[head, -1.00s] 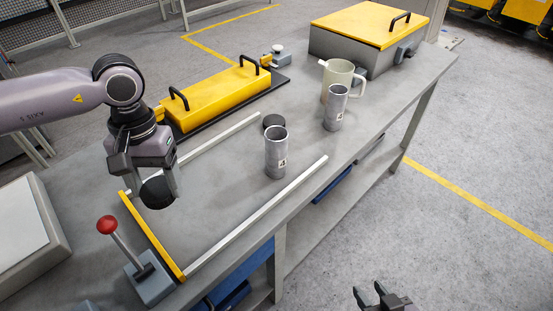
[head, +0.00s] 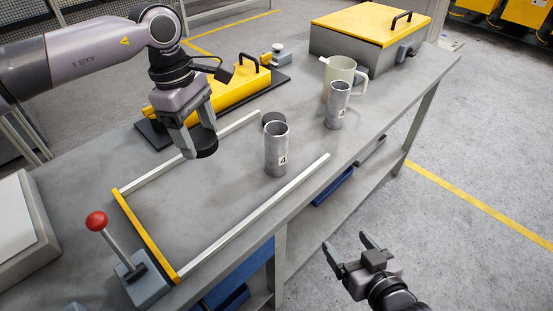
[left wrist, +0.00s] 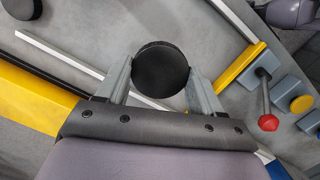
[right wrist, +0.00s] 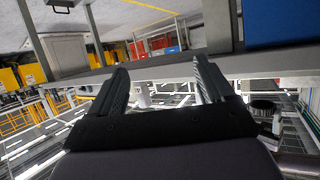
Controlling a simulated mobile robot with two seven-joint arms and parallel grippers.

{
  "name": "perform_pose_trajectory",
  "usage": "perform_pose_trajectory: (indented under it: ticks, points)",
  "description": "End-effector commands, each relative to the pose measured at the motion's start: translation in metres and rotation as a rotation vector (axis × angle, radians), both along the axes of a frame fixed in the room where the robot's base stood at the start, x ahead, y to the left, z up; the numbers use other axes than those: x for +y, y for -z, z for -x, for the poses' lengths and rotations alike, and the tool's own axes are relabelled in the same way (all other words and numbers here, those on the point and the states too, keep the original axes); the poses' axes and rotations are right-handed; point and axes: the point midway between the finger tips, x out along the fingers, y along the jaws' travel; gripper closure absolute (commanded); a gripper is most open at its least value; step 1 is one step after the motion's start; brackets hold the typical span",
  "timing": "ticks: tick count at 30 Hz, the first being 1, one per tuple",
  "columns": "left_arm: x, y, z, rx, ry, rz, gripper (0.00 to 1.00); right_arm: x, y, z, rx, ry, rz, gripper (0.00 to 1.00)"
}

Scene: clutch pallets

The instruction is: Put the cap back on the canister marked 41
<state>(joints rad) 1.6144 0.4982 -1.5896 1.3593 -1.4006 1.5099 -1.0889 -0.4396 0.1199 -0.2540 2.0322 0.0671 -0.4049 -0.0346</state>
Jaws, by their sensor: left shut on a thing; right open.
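My left gripper (head: 199,138) is shut on a round black cap (head: 205,151), held above the bench left of the nearer canister. The cap also shows between the fingers in the left wrist view (left wrist: 160,69). The nearer grey metal canister (head: 277,150) stands upright and open-topped inside the rail frame. A second open canister (head: 337,106) stands further back. Each has a label with a 4 showing; I cannot read the full numbers. Another black cap (head: 273,117) lies behind the nearer canister. My right gripper (head: 347,243) is open and empty, beyond the bench's front edge.
A pale mug (head: 340,78) stands beside the further canister. White rails (head: 259,214) and a yellow bar (head: 149,236) bound the work area. A red-knobbed lever (head: 97,222) stands at front left. A yellow handled block (head: 225,88) and a yellow-lidded box (head: 372,24) sit behind.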

Motion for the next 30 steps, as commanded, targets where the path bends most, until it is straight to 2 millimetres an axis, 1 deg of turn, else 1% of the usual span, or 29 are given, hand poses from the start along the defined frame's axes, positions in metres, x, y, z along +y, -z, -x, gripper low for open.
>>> perform_pose_trajectory:
  ticks: [1,6,15,21,30]
  points:
    - [-0.007,0.0,-0.005,-0.002,-0.071,0.001,0.62,0.004,-0.003,-0.005,-0.018,-0.007,-0.006,0.19]
    - [-0.024,-0.008,-0.018,-0.003,-0.329,0.0,0.62,0.015,-0.018,-0.018,-0.065,-0.028,-0.025,0.19]
    - [-0.054,-0.021,-0.036,-0.003,-0.775,0.001,0.62,0.034,-0.046,-0.037,-0.147,-0.066,-0.055,0.19]
    - [-0.076,-0.031,-0.045,-0.003,-1.073,0.001,0.62,0.046,-0.065,-0.047,-0.203,-0.094,-0.071,0.19]
    - [-0.11,-0.046,-0.053,-0.004,-1.538,0.001,0.62,0.064,-0.095,-0.058,-0.29,-0.14,-0.097,0.19]
